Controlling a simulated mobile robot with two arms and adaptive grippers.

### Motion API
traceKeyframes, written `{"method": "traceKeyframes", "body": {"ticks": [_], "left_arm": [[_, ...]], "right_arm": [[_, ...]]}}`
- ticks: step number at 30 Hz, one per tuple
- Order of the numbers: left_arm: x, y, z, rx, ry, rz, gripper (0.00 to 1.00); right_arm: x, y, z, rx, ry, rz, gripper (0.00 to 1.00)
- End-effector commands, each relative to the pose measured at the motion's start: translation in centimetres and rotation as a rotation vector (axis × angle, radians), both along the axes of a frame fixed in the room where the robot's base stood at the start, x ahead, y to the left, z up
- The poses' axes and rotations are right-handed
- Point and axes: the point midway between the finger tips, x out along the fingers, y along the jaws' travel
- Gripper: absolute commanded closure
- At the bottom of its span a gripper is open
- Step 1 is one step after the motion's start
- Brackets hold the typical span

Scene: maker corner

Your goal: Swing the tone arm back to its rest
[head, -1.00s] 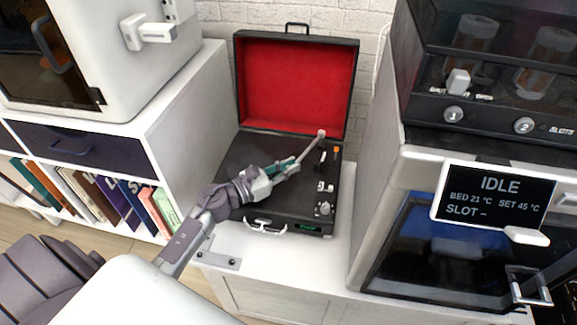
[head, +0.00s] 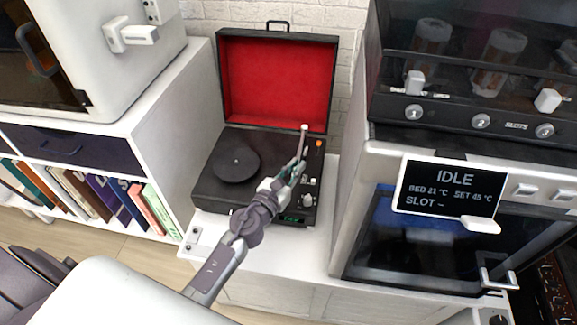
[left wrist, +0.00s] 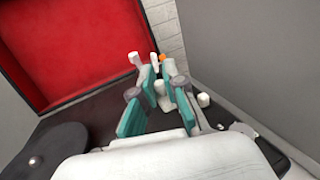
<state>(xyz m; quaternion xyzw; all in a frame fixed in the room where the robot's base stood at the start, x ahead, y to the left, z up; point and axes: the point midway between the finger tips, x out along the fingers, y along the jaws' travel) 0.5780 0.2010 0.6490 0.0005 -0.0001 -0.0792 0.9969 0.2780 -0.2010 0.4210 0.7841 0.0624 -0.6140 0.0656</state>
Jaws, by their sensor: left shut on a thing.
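An open black suitcase record player (head: 207,190) with a red-lined lid stands on the white cabinet. Its dark round platter (head: 236,163) is bare on the left of the deck. The thin pale tone arm (head: 303,141) runs from its pivot at the back right toward the front, along the right side, clear of the platter. My left gripper (head: 297,168) is shut on the tone arm's front part, hiding its end. In the left wrist view, the teal finger pads (left wrist: 158,103) flank it. The rest is not clearly distinguishable behind the fingers. My right gripper is not in view.
An orange knob (head: 320,143) and a silver knob (head: 308,199) sit on the deck's right edge. A machine with an IDLE screen (head: 449,188) stands close on the right. A white cabinet with books (head: 100,190) is on the left. The raised lid (head: 277,80) closes off the back.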

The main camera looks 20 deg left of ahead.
Motion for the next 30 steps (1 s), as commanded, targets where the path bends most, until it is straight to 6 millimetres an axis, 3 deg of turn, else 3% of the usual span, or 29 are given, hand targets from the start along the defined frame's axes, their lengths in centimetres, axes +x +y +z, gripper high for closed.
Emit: {"method": "traceKeyframes", "body": {"ticks": [2, 3, 6, 7, 19, 30], "left_arm": [[0.0, -0.2, 0.0, -0.002, 0.0, -0.005, 1.0], [0.0, -0.2, 0.0, -0.002, 0.0, -0.005, 0.83], [0.0, -0.2, 0.0, -0.003, 0.0, -0.005, 0.66], [0.0, -0.2, 0.0, -0.003, -0.001, -0.005, 0.65], [-1.0, 0.0, -0.1, -0.005, 0.002, -0.004, 0.65], [-8.3, 1.2, -0.1, -0.007, 0.003, -0.002, 0.65]], "right_arm": [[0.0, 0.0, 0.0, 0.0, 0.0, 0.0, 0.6], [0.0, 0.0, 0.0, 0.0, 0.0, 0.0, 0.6], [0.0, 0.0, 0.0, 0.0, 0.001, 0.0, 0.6], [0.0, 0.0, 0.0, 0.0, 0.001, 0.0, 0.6], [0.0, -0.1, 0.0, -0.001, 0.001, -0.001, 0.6], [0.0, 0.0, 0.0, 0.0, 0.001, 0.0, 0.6]]}}
